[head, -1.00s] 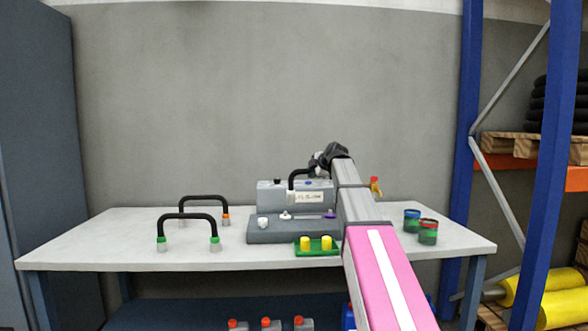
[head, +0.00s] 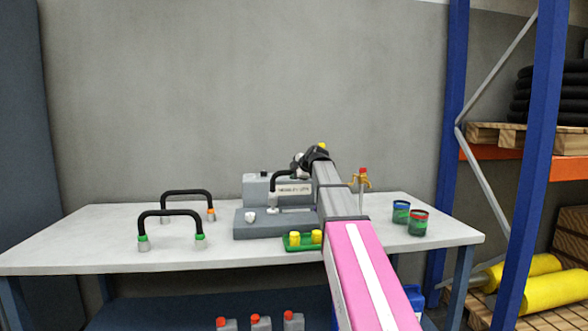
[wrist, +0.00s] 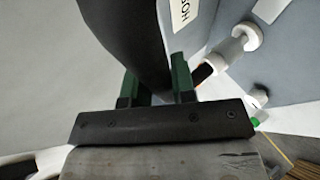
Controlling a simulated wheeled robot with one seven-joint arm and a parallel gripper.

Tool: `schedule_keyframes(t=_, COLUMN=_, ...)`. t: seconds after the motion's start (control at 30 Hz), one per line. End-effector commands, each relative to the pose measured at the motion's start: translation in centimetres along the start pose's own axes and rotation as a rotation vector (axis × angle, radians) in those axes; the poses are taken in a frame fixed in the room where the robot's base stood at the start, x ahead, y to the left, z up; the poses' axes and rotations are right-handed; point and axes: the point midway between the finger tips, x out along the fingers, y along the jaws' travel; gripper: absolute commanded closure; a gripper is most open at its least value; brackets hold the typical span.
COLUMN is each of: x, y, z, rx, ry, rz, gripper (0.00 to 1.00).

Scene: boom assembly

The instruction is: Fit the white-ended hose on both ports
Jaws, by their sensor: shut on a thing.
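The black white-ended hose (head: 283,176) arches above the grey block (head: 262,228) at the middle of the table in the head view. Its visible white end (head: 271,196) hangs just above a white port (head: 273,211); I cannot tell whether they touch. A second white port (head: 250,216) stands to the left. The hose's other end is hidden behind my arm. My gripper (head: 296,172) is shut on the hose. In the wrist view my green-tipped fingers (wrist: 160,85) sit either side of the thick black hose (wrist: 138,40), and a white fitting (wrist: 236,45) shows at right.
Two black hoses stand at left, one with green ends (head: 170,214), one with orange (head: 187,193). A green tray (head: 293,248) with yellow caps lies in front of the block. Two cups (head: 417,222) and a tap (head: 362,179) are right of my arm. The table's front left is clear.

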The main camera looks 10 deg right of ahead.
Motion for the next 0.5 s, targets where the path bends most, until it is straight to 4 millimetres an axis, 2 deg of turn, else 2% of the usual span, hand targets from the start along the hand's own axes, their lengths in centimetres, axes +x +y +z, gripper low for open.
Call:
schedule_keyframes(t=0.2, x=0.49, y=-0.8, z=0.21, rx=-0.001, ry=-0.001, rz=0.003, gripper=1.0)
schedule_keyframes(t=0.5, x=0.53, y=-0.84, z=0.23, rx=-0.001, ry=0.0, rz=0.003, gripper=1.0)
